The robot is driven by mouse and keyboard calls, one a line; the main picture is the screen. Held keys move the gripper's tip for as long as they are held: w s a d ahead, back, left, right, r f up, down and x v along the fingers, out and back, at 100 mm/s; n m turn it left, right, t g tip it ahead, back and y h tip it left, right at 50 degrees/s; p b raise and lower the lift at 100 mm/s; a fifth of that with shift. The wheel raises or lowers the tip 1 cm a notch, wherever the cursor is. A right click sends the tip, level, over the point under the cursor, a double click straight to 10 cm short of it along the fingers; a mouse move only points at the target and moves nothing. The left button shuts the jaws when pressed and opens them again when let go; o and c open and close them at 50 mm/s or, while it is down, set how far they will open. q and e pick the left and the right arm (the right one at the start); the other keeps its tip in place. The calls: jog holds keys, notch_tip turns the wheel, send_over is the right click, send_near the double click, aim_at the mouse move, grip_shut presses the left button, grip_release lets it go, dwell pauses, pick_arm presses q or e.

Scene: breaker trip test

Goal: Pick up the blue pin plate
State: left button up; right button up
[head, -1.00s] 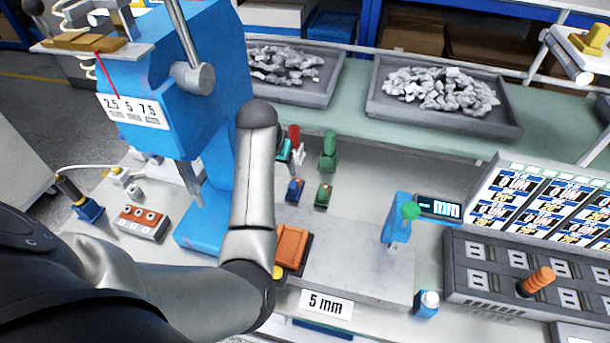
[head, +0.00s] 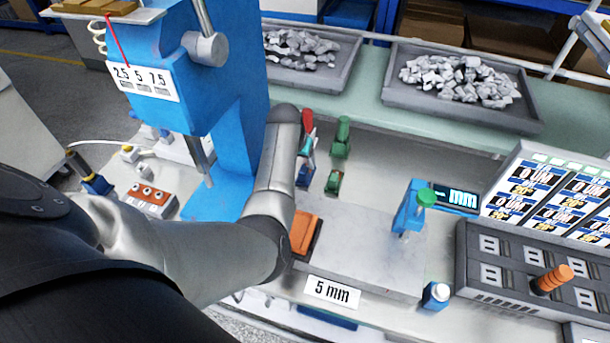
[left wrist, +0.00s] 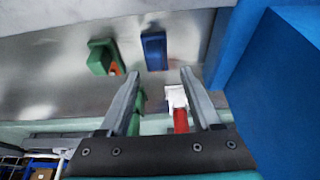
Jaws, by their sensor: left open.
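The blue pin plate (head: 303,178) is a small dark blue block on the grey bench, just right of the blue press column. It also shows in the left wrist view (left wrist: 154,50), near the top middle, beside a green block. My left gripper (head: 309,152) reaches over the bench from the left, partly hidden by its own forearm. In the left wrist view its two fingers (left wrist: 160,73) are spread apart with nothing held. The blue plate lies beyond the fingertips in that picture, apart from them. My right gripper is in neither view.
A red-and-white piece (left wrist: 178,110) shows between the fingers, farther down. Green blocks (head: 334,183) (head: 342,135) stand right of the plate. The blue press (head: 225,120) is close on the left. An orange block (head: 305,235) is in front; the slab (head: 370,255) has clear room.

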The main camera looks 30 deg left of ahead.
aim_at(305, 167)
pick_arm(q)
jog(key=shift+w+d+b+x, duration=0.15)
jog(key=shift+b+x, duration=0.4)
jog(key=shift+x, duration=0.75)
jog(key=shift+w+d+b+x, duration=0.15)
jog(key=shift+b+x, duration=0.35)
jog(key=shift+x, duration=0.75)
jog(key=shift+c, duration=0.2)
grip_shut()
